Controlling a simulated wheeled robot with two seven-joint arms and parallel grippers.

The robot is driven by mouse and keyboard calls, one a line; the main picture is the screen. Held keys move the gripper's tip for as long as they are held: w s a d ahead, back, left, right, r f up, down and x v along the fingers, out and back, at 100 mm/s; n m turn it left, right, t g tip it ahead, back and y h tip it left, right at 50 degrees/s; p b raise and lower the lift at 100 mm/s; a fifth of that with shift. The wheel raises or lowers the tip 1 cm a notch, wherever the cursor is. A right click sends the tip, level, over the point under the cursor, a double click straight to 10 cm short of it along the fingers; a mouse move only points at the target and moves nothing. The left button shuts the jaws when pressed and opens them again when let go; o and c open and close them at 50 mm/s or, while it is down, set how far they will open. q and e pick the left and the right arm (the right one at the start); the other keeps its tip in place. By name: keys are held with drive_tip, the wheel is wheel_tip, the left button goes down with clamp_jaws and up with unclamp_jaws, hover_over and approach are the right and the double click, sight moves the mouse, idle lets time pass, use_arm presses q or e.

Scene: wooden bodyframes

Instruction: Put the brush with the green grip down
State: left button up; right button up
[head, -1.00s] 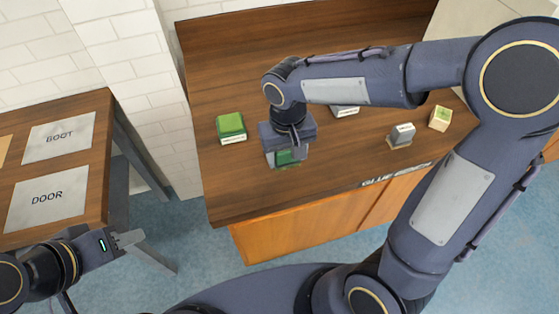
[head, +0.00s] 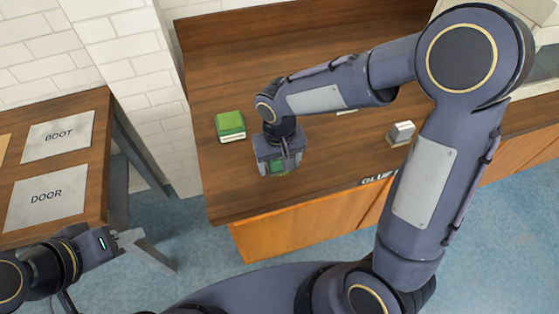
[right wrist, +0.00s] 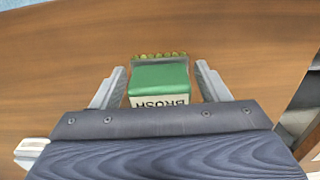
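The brush with the green grip (right wrist: 160,77) lies between the fingers of my right gripper (right wrist: 160,72) in the right wrist view, its label "BRUSH" towards the palm and its bristles at the far side. Narrow strips of wood show between each finger and the brush, so the gripper looks open around it.
Another green block with a white label (head: 230,126) stands on the bench just left of my right gripper. A grey-topped block (head: 401,132) stands to the right. A side table (head: 88,180) with "BOOT" and "DOOR" sheets is at left. The bench's front-left area is clear.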

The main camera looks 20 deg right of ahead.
drive_tip(key=shift+o, duration=0.7)
drive_tip(key=shift+r, duration=0.1)
drive_tip(key=shift+r+p, duration=0.25)
drive_tip(key=shift+p, duration=0.1)
wheel_tip(320, 180, up, 12)
drive_tip(key=shift+f, duration=0.15)
drive_tip(key=s+d+m+t+y, duration=0.1)
drive_tip(key=s+d, duration=0.3)
drive_tip(key=s, duration=0.4)
drive_tip(key=s+d+m+t+y, duration=0.1)
drive_tip(key=s+d+t+y, duration=0.1)
drive_tip(key=s+d+t, duration=0.2)
drive_tip(key=s+d, duration=0.1)
drive_tip(key=s, duration=0.2)
drive_tip(key=shift+s+f+t+y, duration=0.3)
drive_tip(key=shift+s+y, duration=0.1)
